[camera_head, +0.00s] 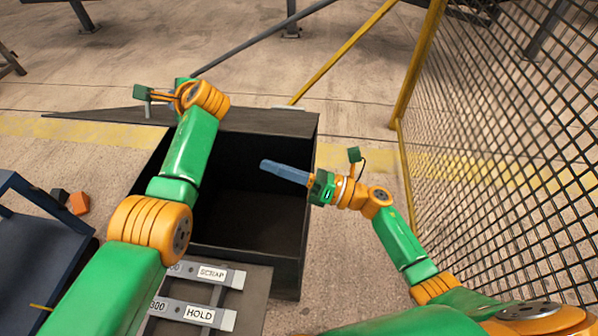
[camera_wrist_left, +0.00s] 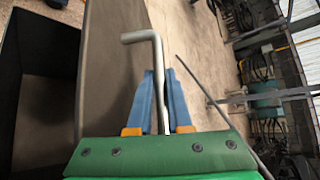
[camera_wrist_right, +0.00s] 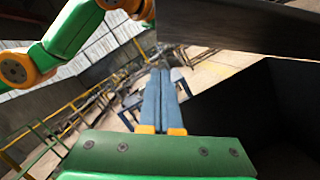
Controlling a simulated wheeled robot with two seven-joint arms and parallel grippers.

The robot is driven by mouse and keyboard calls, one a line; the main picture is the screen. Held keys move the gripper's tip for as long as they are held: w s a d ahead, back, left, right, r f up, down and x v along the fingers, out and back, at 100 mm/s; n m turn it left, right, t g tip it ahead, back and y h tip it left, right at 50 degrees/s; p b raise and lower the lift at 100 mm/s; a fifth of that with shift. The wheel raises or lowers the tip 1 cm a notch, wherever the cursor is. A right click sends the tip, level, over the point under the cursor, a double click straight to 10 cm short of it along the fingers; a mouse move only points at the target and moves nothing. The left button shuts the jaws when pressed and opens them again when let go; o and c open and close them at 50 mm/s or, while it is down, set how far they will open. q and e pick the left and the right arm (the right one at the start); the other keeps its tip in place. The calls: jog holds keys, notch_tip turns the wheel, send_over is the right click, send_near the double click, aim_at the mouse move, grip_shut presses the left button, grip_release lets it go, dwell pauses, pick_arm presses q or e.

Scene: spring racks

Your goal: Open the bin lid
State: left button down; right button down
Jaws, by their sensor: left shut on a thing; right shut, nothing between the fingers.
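The bin (camera_head: 303,220) is a dark open-topped box in the middle of the head view. Its lid (camera_head: 265,121) stands raised along the far edge, and the dark interior shows. In the left wrist view the lid (camera_wrist_left: 112,70) is a tall brownish panel with a bent grey handle (camera_wrist_left: 142,37). My right gripper (camera_head: 265,165) is shut and empty above the bin's opening. Its closed blue fingers also show in the right wrist view (camera_wrist_right: 160,72).
Label plates reading SCRAP (camera_head: 213,273) and HOLD (camera_head: 200,314) sit on a panel in front of the bin. A wire mesh fence (camera_head: 500,150) stands at right. A blue-grey rack (camera_head: 40,250) and an orange block (camera_head: 79,203) are at left.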

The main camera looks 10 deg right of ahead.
jog(key=shift+w+a+r, duration=0.15)
jog(key=shift+w+r, duration=0.6)
jog(key=shift+r, duration=0.15)
jog(key=shift+w+a+r, duration=0.1)
jog(key=shift+w+r, duration=0.6)
jog(key=shift+r, duration=0.15)
